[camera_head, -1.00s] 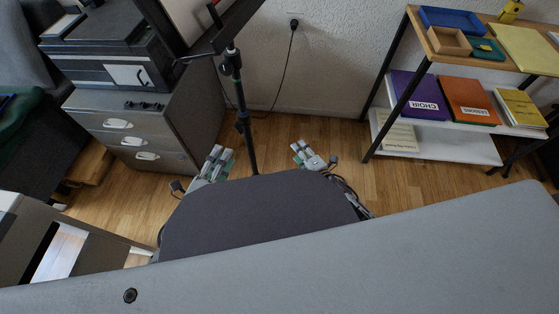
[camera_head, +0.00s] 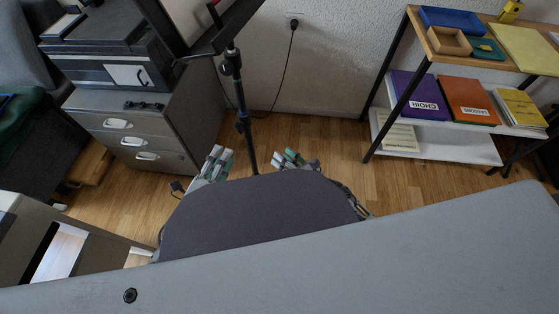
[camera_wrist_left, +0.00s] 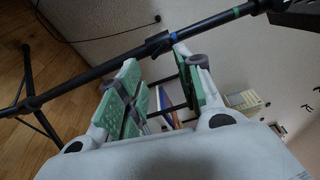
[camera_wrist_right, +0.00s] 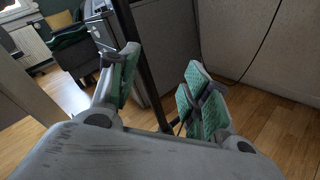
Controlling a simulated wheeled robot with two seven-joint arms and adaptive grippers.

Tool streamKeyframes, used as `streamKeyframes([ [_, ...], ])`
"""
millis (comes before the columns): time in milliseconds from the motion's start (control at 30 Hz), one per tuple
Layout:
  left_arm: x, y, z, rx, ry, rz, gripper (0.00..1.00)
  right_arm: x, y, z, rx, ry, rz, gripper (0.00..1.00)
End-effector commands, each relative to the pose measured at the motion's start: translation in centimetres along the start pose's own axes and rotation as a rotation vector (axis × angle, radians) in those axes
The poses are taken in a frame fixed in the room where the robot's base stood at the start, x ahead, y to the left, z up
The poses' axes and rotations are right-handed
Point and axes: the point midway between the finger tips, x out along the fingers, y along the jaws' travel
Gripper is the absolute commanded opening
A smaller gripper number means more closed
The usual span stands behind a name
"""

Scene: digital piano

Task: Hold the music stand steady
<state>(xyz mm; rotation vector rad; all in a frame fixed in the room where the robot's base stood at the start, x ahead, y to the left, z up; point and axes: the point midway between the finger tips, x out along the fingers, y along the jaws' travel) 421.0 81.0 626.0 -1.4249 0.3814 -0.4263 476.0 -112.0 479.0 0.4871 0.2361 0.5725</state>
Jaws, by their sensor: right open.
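The black music stand (camera_head: 242,115) stands upright on the wood floor, its pole left of the picture's middle in the head view. My left gripper (camera_head: 220,156) is left of the pole and open. In the left wrist view the stand's pole (camera_wrist_left: 110,65) crosses just past the spread green-padded fingertips (camera_wrist_left: 158,56); I cannot tell whether they touch it. My right gripper (camera_head: 288,158) is right of the pole, open and apart from it. In the right wrist view the pole (camera_wrist_right: 148,70) shows between the open fingers (camera_wrist_right: 161,60). The stand's upper part is cut off.
A grey drawer cabinet (camera_head: 190,125) with a printer (camera_head: 85,65) on top is left of the stand. A shelf with folders (camera_head: 470,98) is at the right. A grey surface (camera_head: 400,250) fills the front. The floor right of the stand is clear.

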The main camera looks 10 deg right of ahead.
Motion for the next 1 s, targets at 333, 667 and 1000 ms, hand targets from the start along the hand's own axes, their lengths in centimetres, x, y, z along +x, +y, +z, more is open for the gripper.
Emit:
streamKeyframes([
  [333, 0.0, 0.0, 0.0, 0.000, 0.000, 0.000, 0.36, -0.1, 2.6, 0.1, -0.295, -0.020, 0.115, 0.48],
  [667, 0.0, 0.0, 0.0, 0.000, 0.000, 0.000, 0.36, -0.2, 3.3, 0.1, -0.496, -0.043, 0.144, 0.48],
  [1000, 0.0, 0.0, 0.0, 0.000, 0.000, 0.000, 0.36, -0.2, 3.3, 0.1, -0.534, -0.045, 0.143, 0.48],
])
